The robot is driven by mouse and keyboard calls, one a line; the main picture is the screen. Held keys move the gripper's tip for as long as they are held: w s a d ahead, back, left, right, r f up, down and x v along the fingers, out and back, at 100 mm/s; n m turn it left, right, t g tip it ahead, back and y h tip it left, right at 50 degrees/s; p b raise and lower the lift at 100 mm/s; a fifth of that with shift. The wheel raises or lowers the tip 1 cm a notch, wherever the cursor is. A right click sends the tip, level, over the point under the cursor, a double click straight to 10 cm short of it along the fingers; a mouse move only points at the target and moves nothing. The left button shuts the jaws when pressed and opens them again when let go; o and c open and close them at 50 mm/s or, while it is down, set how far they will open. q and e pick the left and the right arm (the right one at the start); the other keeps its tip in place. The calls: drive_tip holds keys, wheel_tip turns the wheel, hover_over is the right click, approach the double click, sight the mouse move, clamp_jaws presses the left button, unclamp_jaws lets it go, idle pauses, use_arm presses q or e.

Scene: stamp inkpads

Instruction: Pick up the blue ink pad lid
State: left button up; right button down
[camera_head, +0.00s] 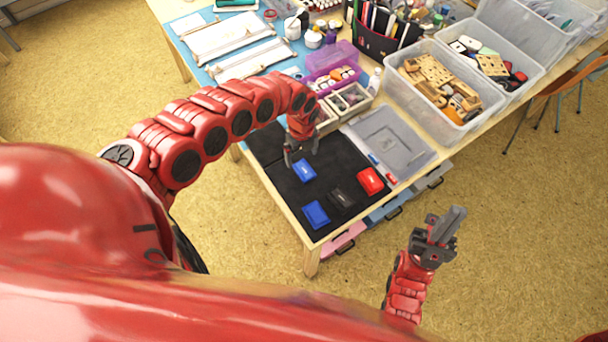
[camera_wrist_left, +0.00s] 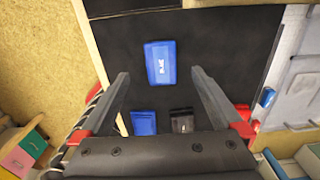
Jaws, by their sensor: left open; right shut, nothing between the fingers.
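A blue ink pad piece with a pale label (camera_head: 304,172) lies flat on the black mat; it also shows in the left wrist view (camera_wrist_left: 160,64), between and beyond my fingertips. A second blue piece (camera_head: 316,214) lies nearer the mat's front edge and shows low in the left wrist view (camera_wrist_left: 143,124). I cannot tell for certain which is the lid. My left gripper (camera_head: 301,150) is open and empty above the mat, close to the labelled blue piece and apart from it. My right gripper (camera_head: 447,226) is shut and empty, off the table at the right.
A black ink pad (camera_head: 342,197) and a red ink pad (camera_head: 370,181) lie on the black mat (camera_head: 275,182). A grey translucent lid (camera_head: 388,138) lies to the right. Small trays (camera_head: 350,101), a purple box (camera_head: 333,62) and a clear bin (camera_head: 412,92) stand behind.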

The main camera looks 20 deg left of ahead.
sight(302, 167)
use_arm(q)
drive_tip(key=shift+w+d+f+p, duration=0.1)
drive_tip(key=shift+f+p, duration=0.25)
drive_tip(key=shift+f, duration=0.95)
drive_tip(key=shift+d+f+p, duration=0.1)
drive_tip(key=shift+f+p, duration=0.2)
drive_tip(key=shift+f, duration=0.95)
drive_tip(key=shift+a+f, duration=0.2)
drive_tip(key=shift+f, duration=0.35)
drive_tip(key=shift+c, duration=0.2)
drive_tip(key=c, duration=1.4)
drive_tip(key=shift+o, duration=0.2)
drive_tip(key=shift+r, duration=0.15)
